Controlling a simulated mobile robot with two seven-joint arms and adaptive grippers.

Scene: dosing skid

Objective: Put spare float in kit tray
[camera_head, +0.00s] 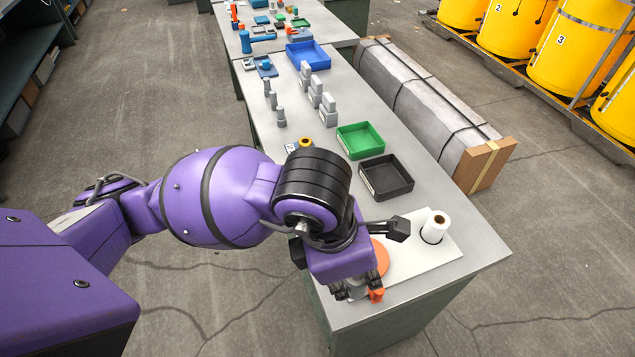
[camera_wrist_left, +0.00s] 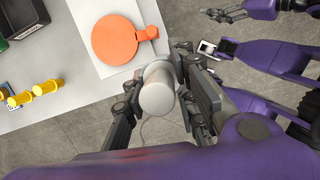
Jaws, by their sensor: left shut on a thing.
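My left gripper (camera_head: 357,290) is over the near end of the bench. In the left wrist view, my left gripper (camera_wrist_left: 178,98) is shut on a pale grey, rounded cylinder (camera_wrist_left: 157,93), which looks like the spare float. It is held beside the white board's edge, close to an orange disc with a tab (camera_wrist_left: 115,40). The orange disc (camera_head: 381,258) is partly hidden by my arm in the head view. A black tray (camera_head: 386,187) and a green tray (camera_head: 360,150) stand farther along the bench; I cannot tell which is the kit tray. My right gripper (camera_wrist_left: 222,15) shows small.
A white roll (camera_head: 434,228) stands on the white board (camera_head: 410,265). Small yellow cylinders (camera_wrist_left: 46,87) are near the bench edge. Grey upright parts (camera_head: 328,110) and a blue tray (camera_head: 306,57) stand farther back. Bare bench (camera_head: 470,230) lies right of the board.

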